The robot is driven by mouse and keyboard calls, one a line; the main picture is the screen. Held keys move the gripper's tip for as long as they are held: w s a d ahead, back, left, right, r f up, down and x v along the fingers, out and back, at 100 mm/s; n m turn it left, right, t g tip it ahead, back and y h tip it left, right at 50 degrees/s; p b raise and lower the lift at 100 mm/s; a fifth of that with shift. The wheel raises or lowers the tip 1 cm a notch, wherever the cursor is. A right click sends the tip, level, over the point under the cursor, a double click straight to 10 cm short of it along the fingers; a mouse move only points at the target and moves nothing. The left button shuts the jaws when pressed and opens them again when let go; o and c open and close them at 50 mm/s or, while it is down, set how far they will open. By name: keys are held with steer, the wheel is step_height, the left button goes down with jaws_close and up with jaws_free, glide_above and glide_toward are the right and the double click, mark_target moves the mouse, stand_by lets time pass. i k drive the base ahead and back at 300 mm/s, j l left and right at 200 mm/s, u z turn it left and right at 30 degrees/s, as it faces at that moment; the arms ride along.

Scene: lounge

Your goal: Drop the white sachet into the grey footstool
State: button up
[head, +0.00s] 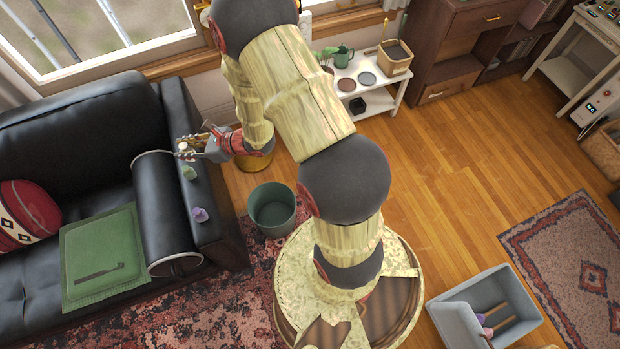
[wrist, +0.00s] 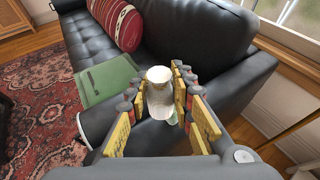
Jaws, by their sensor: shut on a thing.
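My gripper (head: 188,148) is over the right arm of the black sofa, at the left of the head view. In the wrist view my gripper (wrist: 162,95) is shut on a pale white object, the white sachet (wrist: 159,98), with yellow finger pads on both sides. The sachet is small and partly hidden by the fingers in the head view. The grey footstool (head: 455,325) appears as an open grey box on the floor at the lower right, far from my gripper. A small purple thing and wooden-looking pieces lie inside it.
A green item (head: 189,173) and a purple item (head: 200,214) sit on the sofa arm (head: 222,228). A green bin (head: 272,208) stands on the floor beside it. A low white shelf (head: 375,98) stands at the back. Wooden floor is clear at the centre right.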

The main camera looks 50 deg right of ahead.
mark_target(504, 311)
steer(key=j+z, duration=0.15)
steer(key=z, duration=4.8)
